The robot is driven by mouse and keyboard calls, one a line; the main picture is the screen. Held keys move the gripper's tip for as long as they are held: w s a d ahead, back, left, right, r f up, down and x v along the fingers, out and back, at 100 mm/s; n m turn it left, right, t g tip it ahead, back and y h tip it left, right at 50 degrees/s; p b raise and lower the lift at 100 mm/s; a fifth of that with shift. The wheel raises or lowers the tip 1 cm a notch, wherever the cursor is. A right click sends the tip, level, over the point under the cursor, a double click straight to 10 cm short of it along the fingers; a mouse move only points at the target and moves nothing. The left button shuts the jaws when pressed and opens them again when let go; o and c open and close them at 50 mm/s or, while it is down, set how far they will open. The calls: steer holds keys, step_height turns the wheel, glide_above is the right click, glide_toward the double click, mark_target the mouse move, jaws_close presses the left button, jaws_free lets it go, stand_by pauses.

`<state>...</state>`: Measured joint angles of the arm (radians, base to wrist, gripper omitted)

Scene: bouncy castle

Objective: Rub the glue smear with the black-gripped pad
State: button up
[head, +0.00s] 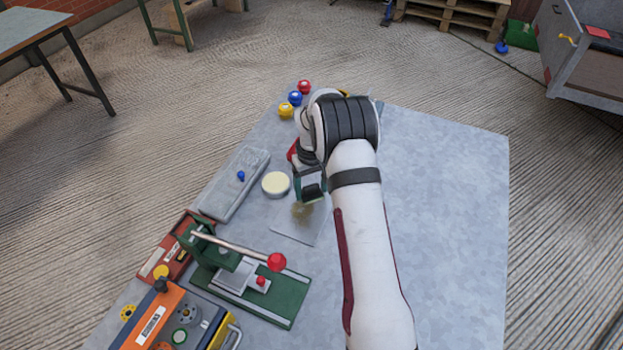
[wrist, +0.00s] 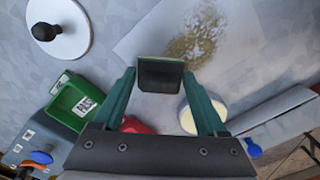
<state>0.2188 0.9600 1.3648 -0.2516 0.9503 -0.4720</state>
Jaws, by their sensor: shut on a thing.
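The glue smear is a yellow-brown speckled patch (head: 303,211) on a pale flat sheet (head: 290,230) on the table; it also shows in the wrist view (wrist: 195,42). My gripper (head: 308,180) is shut on the black-gripped pad (wrist: 160,73), a dark block with a green edge held between the green fingers. The pad also shows in the head view (head: 313,192), at the edge of the smear nearest the arm's wrist. In the wrist view the smear lies just beyond the pad, up and right. I cannot tell whether the pad touches the sheet.
A round cream-topped tub (head: 275,184) stands close left of the gripper. A grey tray (head: 235,184), a green press with a red-knobbed lever (head: 277,262) and an orange box (head: 165,315) are further left. Coloured balls (head: 295,98) lie behind. The table's right side (head: 450,190) is clear.

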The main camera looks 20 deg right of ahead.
mark_target(296, 230)
steer(key=shift+s+a, duration=3.75)
steer(key=shift+a, duration=0.05)
steer(key=shift+w+d, duration=3.85)
steer(key=shift+d, duration=0.05)
steer(key=shift+s+d, duration=0.15)
steer(key=shift+s, duration=0.2)
steer(key=shift+s+a, duration=3.75)
steer(key=shift+a, duration=0.1)
steer(key=shift+w+d, duration=3.8)
steer(key=shift+d, duration=0.05)
steer(key=shift+r, duration=4.1)
